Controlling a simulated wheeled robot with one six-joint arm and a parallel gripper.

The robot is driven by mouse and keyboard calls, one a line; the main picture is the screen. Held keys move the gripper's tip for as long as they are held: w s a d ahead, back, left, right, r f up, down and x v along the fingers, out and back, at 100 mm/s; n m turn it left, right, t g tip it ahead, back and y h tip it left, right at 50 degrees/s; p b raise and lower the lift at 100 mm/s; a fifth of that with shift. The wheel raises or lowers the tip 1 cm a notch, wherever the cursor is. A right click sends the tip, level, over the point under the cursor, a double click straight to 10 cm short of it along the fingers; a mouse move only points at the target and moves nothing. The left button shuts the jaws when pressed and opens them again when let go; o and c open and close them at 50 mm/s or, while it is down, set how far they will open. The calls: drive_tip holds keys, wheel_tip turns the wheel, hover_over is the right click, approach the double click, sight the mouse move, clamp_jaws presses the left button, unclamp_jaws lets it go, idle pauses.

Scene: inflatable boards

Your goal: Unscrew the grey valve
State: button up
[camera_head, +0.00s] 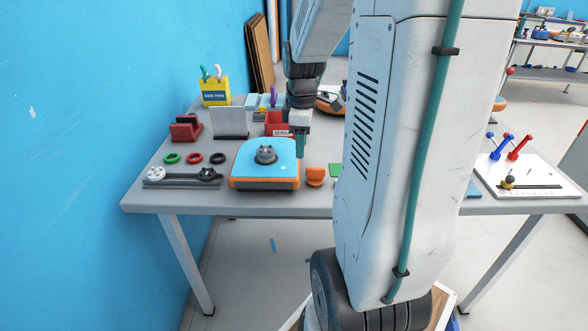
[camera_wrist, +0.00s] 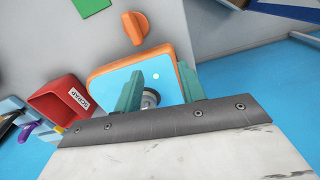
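The grey valve (camera_head: 265,154) stands on the blue top of an orange-rimmed inflatable board (camera_head: 240,180) on the grey table. In the wrist view, part of the valve (camera_wrist: 150,98) shows between my teal fingers, partly covered by the gripper body; the board (camera_wrist: 158,55) lies beyond them. My gripper (camera_head: 300,145) points down near the board's right back side, to the right of the valve in the head view. In the wrist view, the fingers of my gripper (camera_wrist: 158,70) are apart with nothing held between them.
An orange piece (camera_head: 316,176) sits right of the board. A red scrap bin (camera_head: 278,124) stands behind. Green (camera_head: 172,158), red (camera_head: 195,158) and black (camera_head: 217,158) rings and a dark tool (camera_head: 182,175) lie left. A white board with red and blue handles (camera_head: 530,178) is at right.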

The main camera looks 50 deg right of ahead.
drive_tip(key=n, duration=0.1)
hover_over(316, 168)
wheel_tip(316, 168, down, 4)
drive_tip(key=shift+w+a+r, duration=0.1)
drive_tip(key=shift+w, duration=0.05)
wheel_tip(316, 168, down, 8)
drive_tip(key=shift+r, duration=0.2)
clamp_jaws()
